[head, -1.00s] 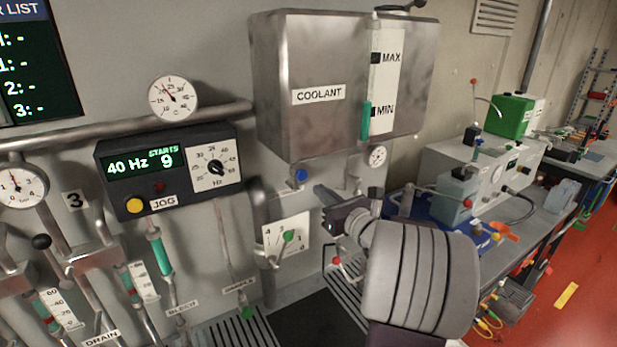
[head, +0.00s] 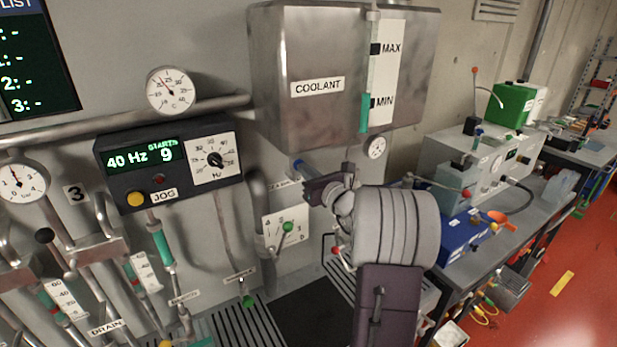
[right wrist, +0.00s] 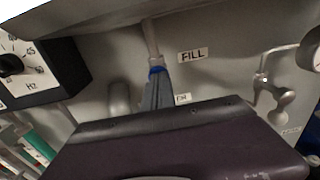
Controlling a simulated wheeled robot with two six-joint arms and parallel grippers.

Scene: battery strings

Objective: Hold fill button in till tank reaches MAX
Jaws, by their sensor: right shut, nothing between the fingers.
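The steel COOLANT tank (head: 280,110) hangs on the wall in the head view. The teal level in its sight tube (head: 365,112) stands slightly above the MIN mark (head: 373,102), well below the MAX mark (head: 375,48). My right gripper (head: 299,166) is shut and empty, with its tips just under the tank at the fill button. In the right wrist view the shut fingers (right wrist: 157,92) point at the blue fill button (right wrist: 157,70) beside the FILL label (right wrist: 193,55). The tips overlap the button and seem to touch it; how far it is pressed I cannot tell. My left gripper is out of view.
A control box (head: 165,165) with a yellow JOG button (head: 135,199) is left of the tank. A small gauge (head: 375,147) and a green-knobbed lever (head: 288,227) are close to my right arm. A workbench (head: 540,215) with equipment stands at the right.

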